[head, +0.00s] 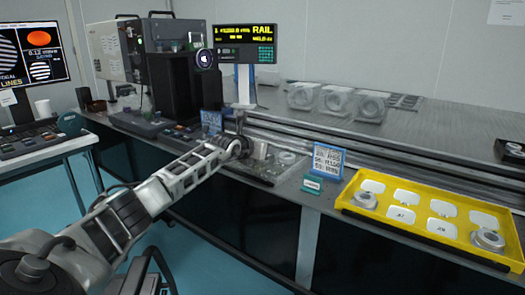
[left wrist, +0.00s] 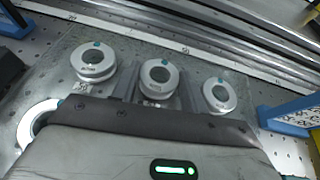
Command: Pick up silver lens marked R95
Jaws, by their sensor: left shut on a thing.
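My left gripper (head: 258,150) is low over the clear tray (head: 262,177) near the front edge of the optical table. In the left wrist view its fingers (left wrist: 157,100) are shut on the middle silver lens (left wrist: 158,78), a round ring mount with a blue-green mark. Another silver lens (left wrist: 93,62) sits to its left, one (left wrist: 217,95) to its right, and one (left wrist: 38,120) is partly hidden by the gripper body at lower left. The lens markings are too small to read, so I cannot tell which is R95. My right gripper is not in view.
A blue-framed sign (head: 328,160) stands right of the tray, close to the gripper. A yellow tray (head: 350,207) with white labelled spots and two silver lenses is further right. Covered clear cases (head: 335,100) stand behind. A RAIL display (head: 246,32) rises behind the gripper.

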